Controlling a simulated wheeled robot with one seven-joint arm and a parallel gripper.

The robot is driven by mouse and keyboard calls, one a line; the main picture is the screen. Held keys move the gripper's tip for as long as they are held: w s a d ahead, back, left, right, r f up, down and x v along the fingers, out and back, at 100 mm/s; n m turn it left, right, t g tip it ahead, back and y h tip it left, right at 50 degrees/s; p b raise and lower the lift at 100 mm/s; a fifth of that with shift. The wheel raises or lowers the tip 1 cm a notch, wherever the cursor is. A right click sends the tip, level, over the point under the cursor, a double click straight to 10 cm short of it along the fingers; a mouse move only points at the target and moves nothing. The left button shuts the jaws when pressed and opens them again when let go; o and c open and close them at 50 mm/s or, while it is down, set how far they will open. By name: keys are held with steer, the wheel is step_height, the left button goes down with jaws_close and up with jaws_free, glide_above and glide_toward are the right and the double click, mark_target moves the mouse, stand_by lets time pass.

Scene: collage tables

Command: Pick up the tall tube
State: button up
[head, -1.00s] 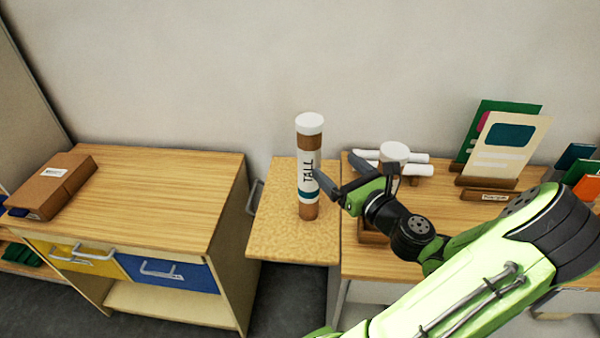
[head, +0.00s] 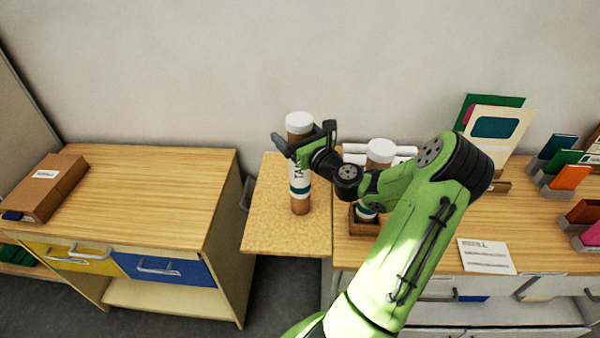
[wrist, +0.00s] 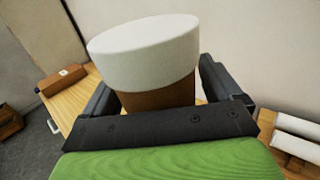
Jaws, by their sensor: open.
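My gripper (head: 304,140) is open at the tube's upper part, just below the cap, with a finger on either side. In the wrist view the white cap (wrist: 145,50) and brown body rise between the two fingers of my gripper (wrist: 155,90). I cannot tell whether the fingers touch the tube. My gripper hides part of the label.
A shorter white-capped tube (head: 379,152) stands in a wooden holder just right, behind my arm. White rolls (head: 400,149) lie behind it. A wooden cabinet (head: 150,190) with a brown box (head: 45,187) is at left.

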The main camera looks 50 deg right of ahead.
steer(key=c, duration=1.4)
